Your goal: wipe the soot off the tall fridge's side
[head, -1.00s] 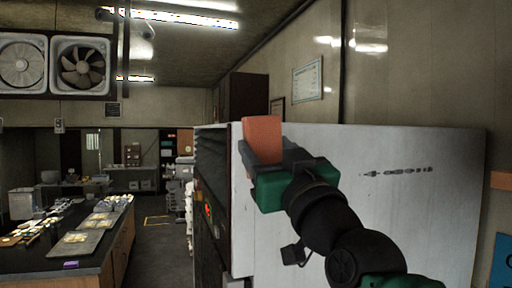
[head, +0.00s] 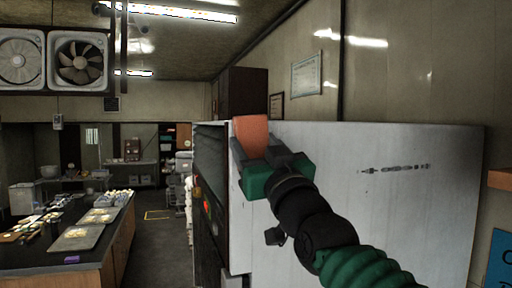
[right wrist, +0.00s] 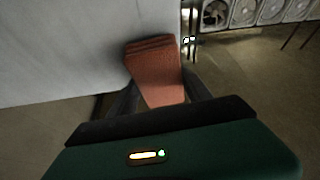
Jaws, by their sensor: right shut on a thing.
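The tall fridge's white side (head: 390,220) fills the right half of the head view. A short row of dark soot marks (head: 395,168) runs across its upper right part. My right gripper (head: 262,150) is shut on an orange-brown sponge or cloth block (head: 251,130), near the fridge's top front edge and left of the soot. In the right wrist view the block (right wrist: 155,70) sticks out of the fingers beside the white panel (right wrist: 60,50); whether it touches is unclear. My left gripper is not in view.
A dark counter with trays (head: 75,238) stands at the left. An open aisle (head: 158,235) lies between it and the fridge front. Wall fans (head: 78,62) hang at upper left. An orange ledge (head: 499,179) and a blue sign (head: 497,262) are at the right edge.

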